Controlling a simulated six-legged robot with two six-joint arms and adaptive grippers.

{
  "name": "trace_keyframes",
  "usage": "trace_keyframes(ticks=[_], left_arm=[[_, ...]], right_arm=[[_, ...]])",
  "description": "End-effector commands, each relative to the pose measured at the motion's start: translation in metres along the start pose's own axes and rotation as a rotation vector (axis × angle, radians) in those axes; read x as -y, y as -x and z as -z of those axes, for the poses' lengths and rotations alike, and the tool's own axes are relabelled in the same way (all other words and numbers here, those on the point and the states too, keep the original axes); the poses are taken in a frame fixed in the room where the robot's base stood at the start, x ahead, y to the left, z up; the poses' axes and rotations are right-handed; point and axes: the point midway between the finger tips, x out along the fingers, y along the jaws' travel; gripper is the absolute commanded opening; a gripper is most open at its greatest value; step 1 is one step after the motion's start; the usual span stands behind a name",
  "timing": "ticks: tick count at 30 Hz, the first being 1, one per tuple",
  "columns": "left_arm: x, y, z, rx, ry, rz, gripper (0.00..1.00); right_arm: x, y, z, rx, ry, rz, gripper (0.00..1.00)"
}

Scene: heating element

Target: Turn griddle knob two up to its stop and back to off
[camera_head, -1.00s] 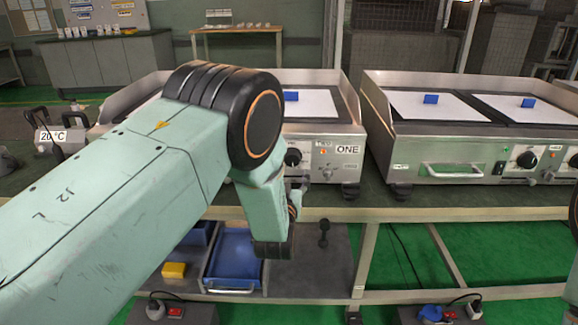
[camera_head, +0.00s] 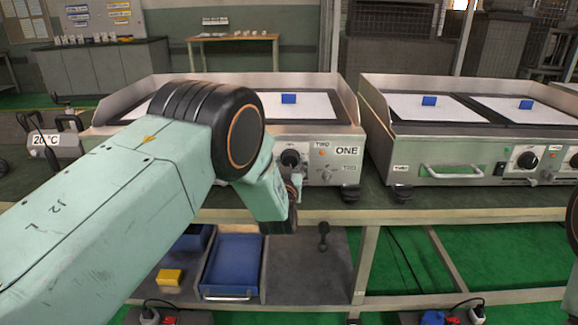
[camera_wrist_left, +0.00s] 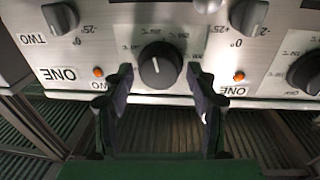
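The griddle (camera_head: 347,130) labelled ONE stands on the bench. Its black round knob (camera_head: 290,158), beside the TWO label and an orange lamp, shows just right of my left arm. In the left wrist view, where the labels appear upside down, this knob (camera_wrist_left: 160,66) is large and central, with a short white mark on its face. My left gripper (camera_wrist_left: 160,82) is open, one finger to each side of the knob's lower part; contact cannot be made out. In the head view my left wrist mostly hides the left gripper.
Other knobs (camera_wrist_left: 62,18) (camera_wrist_left: 306,72) sit to either side on the panel. A second griddle (camera_head: 450,150) stands to the right. A blue tray (camera_head: 232,262) and a yellow block (camera_head: 169,277) are on the shelf below. A grey device marked 20°C (camera_head: 55,146) stands left.

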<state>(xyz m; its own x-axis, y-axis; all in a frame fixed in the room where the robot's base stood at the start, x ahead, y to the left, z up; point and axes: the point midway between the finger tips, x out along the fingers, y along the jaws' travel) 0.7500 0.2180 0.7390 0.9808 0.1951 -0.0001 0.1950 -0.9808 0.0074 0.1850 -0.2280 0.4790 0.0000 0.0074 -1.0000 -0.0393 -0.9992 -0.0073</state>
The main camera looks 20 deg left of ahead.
Motion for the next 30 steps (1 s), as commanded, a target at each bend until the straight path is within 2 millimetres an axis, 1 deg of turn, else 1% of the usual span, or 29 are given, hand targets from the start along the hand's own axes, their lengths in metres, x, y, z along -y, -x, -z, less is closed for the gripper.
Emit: trace_keyframes(ticks=[1,2,15,23,30], left_arm=[[-0.0001,0.0001,0.0001,0.000,0.000,0.000,0.51],[-0.0001,0.0001,0.0001,0.000,0.000,0.000,0.48],[0.0001,0.0001,0.0000,0.000,0.000,0.000,0.11],[0.0003,0.0001,-0.0001,-0.002,0.027,0.000,0.10],[0.0003,0.0001,-0.0001,-0.013,0.152,0.000,0.10]], right_arm=[[0.0000,0.0000,0.0000,0.000,0.000,0.000,0.66],[0.0000,0.0000,0.0000,0.000,0.000,0.000,0.66],[0.0000,0.0000,0.0001,0.000,0.000,0.000,0.66],[0.0000,0.0008,0.0001,0.000,0.000,0.000,0.66],[0.0000,0.0037,0.0001,0.000,0.000,0.000,0.66]])
